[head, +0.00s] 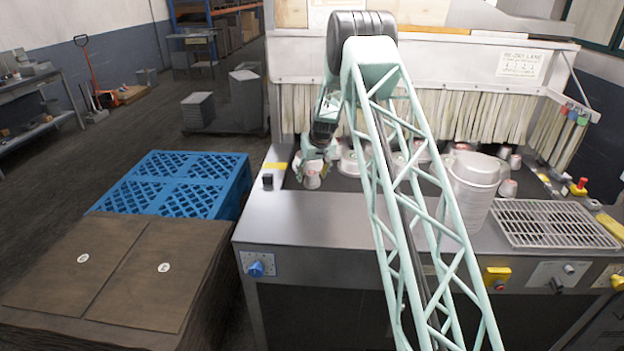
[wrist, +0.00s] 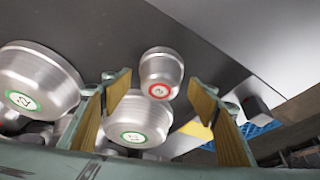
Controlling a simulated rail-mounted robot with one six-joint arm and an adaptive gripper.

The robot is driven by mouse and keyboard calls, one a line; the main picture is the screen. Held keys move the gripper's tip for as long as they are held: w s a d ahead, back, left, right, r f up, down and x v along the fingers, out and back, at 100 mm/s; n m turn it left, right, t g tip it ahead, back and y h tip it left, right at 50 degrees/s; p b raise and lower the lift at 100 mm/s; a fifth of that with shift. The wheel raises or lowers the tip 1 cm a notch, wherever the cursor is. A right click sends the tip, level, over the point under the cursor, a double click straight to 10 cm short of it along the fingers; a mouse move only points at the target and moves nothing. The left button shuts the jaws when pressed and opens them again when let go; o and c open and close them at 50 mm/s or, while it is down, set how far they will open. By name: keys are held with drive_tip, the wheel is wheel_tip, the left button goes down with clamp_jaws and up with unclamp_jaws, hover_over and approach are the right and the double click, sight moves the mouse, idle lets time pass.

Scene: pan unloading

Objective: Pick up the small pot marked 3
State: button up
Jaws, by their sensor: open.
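The small metal pot with a red-ringed label (wrist: 160,75) lies between and just beyond my fingertips in the wrist view. Its mark is turned and too small to read surely. In the head view the small pot (head: 312,181) stands near the left end of the steel counter, just below my gripper (head: 311,163). My gripper also shows in the wrist view (wrist: 160,96), its padded fingers spread open and empty. A larger pot with a green-ringed label (wrist: 30,80) is at the left. Another green-ringed pot (wrist: 150,112) is close by the small one.
Strip curtains (head: 455,115) hang behind.

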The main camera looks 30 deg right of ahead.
sight(311, 171)
drive_tip(key=c, duration=0.9)
drive_tip(key=shift+r, duration=0.15)
drive_tip(key=shift+c, duration=0.2)
drive_tip(key=shift+r, duration=1.65)
drive_tip(key=s, duration=0.5)
drive_tip(key=s+r+b, duration=0.1)
drive_tip(key=s, duration=0.4)
drive_tip(key=s+b, duration=0.1)
drive_tip(key=s, duration=0.5)
drive_tip(key=shift+a+r, duration=0.2)
drive_tip(key=shift+a, duration=0.05)
